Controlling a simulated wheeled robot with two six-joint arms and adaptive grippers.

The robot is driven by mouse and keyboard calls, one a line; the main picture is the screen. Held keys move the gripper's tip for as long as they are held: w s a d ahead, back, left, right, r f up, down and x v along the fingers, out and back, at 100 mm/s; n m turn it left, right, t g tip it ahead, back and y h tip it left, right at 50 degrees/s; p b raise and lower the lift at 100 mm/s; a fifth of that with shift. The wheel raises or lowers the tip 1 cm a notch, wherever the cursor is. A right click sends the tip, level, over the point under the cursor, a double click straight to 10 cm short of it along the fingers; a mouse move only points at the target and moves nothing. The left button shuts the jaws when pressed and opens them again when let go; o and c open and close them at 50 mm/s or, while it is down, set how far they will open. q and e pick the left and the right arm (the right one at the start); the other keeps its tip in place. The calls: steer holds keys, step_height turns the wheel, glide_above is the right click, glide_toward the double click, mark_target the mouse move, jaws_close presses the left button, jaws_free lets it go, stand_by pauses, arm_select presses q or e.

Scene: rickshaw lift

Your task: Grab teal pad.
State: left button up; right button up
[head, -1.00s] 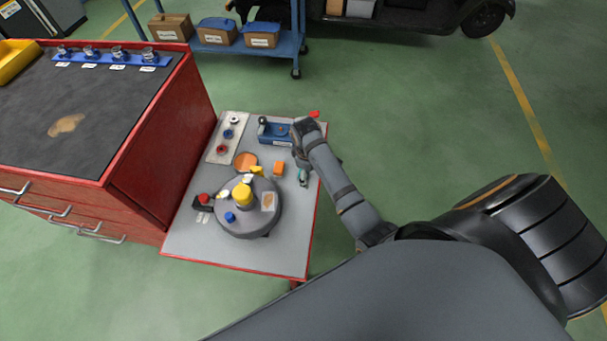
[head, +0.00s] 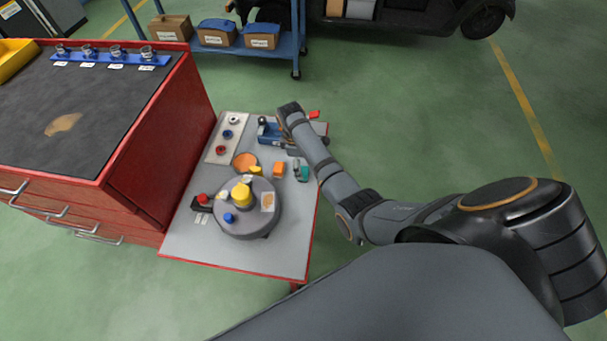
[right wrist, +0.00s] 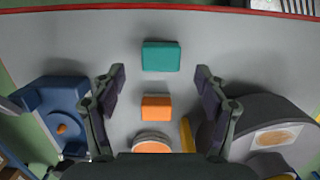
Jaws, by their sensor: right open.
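The teal pad (head: 303,171) lies on the grey table top near its right edge, to the right of an orange block (head: 279,168). In the right wrist view the teal pad (right wrist: 161,56) is a flat rectangle just beyond the fingertips, centred between them. My right gripper (right wrist: 160,78) is open and empty, pointing down over the table. The orange block (right wrist: 156,107) shows between its fingers, nearer the palm. In the head view my right arm hides most of the gripper. My left gripper is not in view.
A blue fixture (right wrist: 62,108) stands left of the gripper in the wrist view, and a round grey turntable (right wrist: 265,125) stands right. An orange disc (right wrist: 152,144) lies near the palm. A red cabinet (head: 165,135) adjoins the table. Bare table surrounds the pad.

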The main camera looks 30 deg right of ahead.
mark_target(303, 172)
steer(key=f, duration=0.4)
steer(key=shift+s+d+f+b, duration=0.3)
steer(key=shift+d+f+b, duration=0.05)
steer(key=shift+f, duration=0.05)
steer(key=c, duration=1.2)
steer(key=shift+r, duration=0.1)
